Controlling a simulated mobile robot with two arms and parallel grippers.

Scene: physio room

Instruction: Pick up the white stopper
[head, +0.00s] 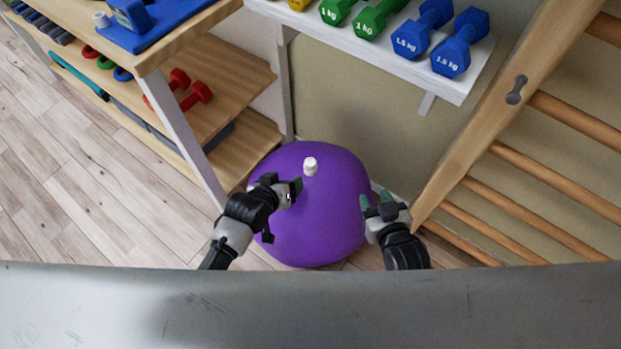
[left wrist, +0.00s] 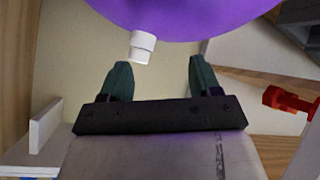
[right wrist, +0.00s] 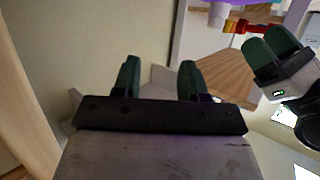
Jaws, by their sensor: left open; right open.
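The white stopper (head: 310,166) sits on the upper part of the purple exercise ball (head: 325,215). My left gripper (head: 286,187) is open and empty, just left of and nearer than the stopper in the head view. In the left wrist view the stopper (left wrist: 142,47) is just beyond the open fingers (left wrist: 162,76), closer to the left one, against the purple ball (left wrist: 180,14). My right gripper (head: 375,202) is open and empty at the ball's right side. In the right wrist view the stopper (right wrist: 218,14) shows at the top, off to the right of the fingers (right wrist: 160,72).
A wooden shelf unit (head: 205,75) with red dumbbells (head: 195,97) stands left of the ball. A white rack (head: 455,85) with blue and green dumbbells is on the wall behind. Wooden wall bars (head: 560,165) close off the right. Open floor (head: 80,180) lies at left.

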